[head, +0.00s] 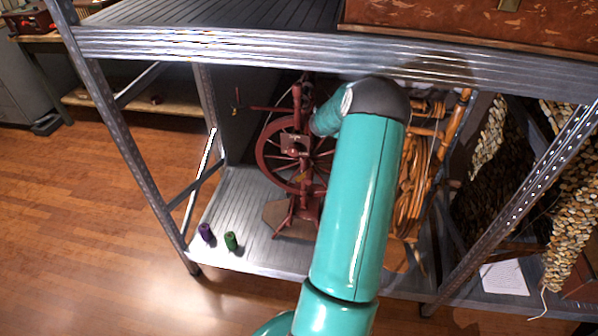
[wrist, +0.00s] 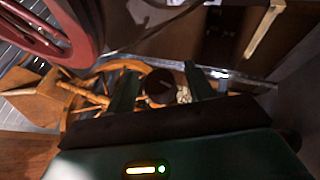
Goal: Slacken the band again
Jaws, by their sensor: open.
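A dark red spinning wheel (head: 292,150) stands on the lower shelf, left of my arm in the head view. Part of its curved red rim (wrist: 45,35) fills the upper left of the wrist view. A light brown wooden spinning wheel (head: 418,185) stands right of my arm, partly hidden by it. Its orange-brown rim (wrist: 92,80) shows beyond my fingers in the wrist view. My gripper (wrist: 160,80) is open, with its two dark green fingers apart. A dark brown rounded piece (wrist: 160,88) shows between them; I cannot tell whether they touch it. No band is clearly distinguishable.
Purple (head: 206,232) and green (head: 231,241) spools stand at the shelf's front left. The upper shelf's metal edge (head: 250,45) and the slanted uprights frame the space tightly. Strings of pale pieces (head: 575,225) hang at right. The wooden floor (head: 90,230) at left is clear.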

